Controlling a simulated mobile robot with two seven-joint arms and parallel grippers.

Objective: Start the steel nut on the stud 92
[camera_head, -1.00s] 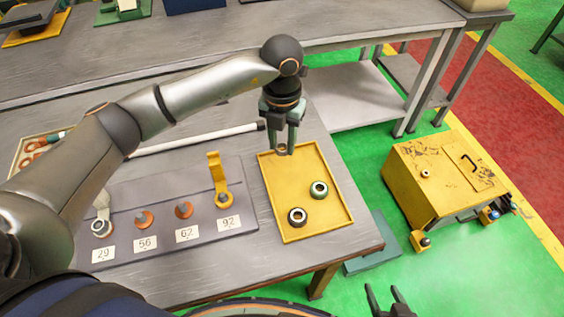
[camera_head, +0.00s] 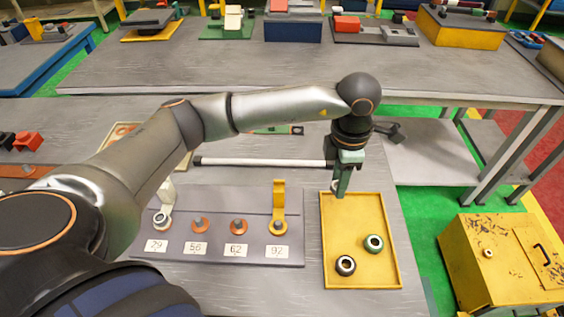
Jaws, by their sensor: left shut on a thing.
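My left gripper (camera_head: 339,188) is above the far left corner of the yellow tray (camera_head: 335,283), pointing down. It is shut on a small light ring that looks like the steel nut (camera_head: 335,187), mostly hidden by the fingers. Stud 92 (camera_head: 278,226) is at the right end of the grey terminal block (camera_head: 228,203), to the left of the tray. A yellow upright lug (camera_head: 279,199) sits around its base. The label 92 (camera_head: 278,252) is in front of it. My right gripper is out of view.
Two nuts lie in the tray, one dark (camera_head: 345,265) and one greenish (camera_head: 373,243). Studs 56 (camera_head: 200,225) and 62 (camera_head: 238,226) carry copper-coloured rings. A white rod (camera_head: 262,162) lies behind the block. A yellow box (camera_head: 490,262) stands at the right.

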